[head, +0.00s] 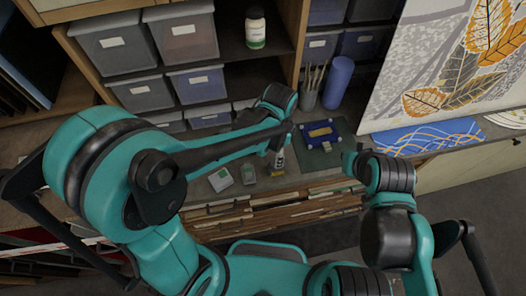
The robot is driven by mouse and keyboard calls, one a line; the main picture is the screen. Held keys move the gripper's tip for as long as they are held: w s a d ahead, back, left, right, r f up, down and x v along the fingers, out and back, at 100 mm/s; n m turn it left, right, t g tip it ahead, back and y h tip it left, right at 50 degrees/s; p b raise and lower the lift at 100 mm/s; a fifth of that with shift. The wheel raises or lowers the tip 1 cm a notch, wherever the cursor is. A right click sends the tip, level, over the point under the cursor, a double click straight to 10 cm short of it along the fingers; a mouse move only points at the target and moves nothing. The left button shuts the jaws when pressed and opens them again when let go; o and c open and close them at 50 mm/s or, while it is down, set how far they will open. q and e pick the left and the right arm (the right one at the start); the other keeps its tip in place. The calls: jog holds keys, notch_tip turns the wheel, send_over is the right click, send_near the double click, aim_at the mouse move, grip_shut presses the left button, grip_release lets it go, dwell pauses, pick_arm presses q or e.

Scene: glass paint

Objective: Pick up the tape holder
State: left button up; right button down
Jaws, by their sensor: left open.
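I cannot clearly identify a tape holder. A blue, frame-like object with a yellow patch (320,133) lies on a dark green mat on the worktop, and may be it. A small upright bottle-like item with a yellowish lower part (278,160) stands left of the mat. My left gripper (284,133) is open, just above this small item and left of the blue object; its fingers are small and dark, and I see nothing held. My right gripper (350,160) is at the mat's right side; its fingers are too unclear to read.
Two small boxes (220,180) (248,175) lie left on the worktop. A brush pot (310,90) and a blue cylinder (338,82) stand behind the mat. Grey bins (113,43) fill the shelves. A blue patterned sheet (430,137) lies right.

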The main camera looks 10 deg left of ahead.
aim_at(272, 171)
pick_arm(q)
jog(key=shift+s+f, duration=0.1)
jog(key=shift+f, duration=0.25)
jog(key=f, duration=0.4)
jog(key=d+f+b, duration=0.1)
jog(key=f, duration=0.2)
jog(key=shift+s, duration=0.2)
grip_shut()
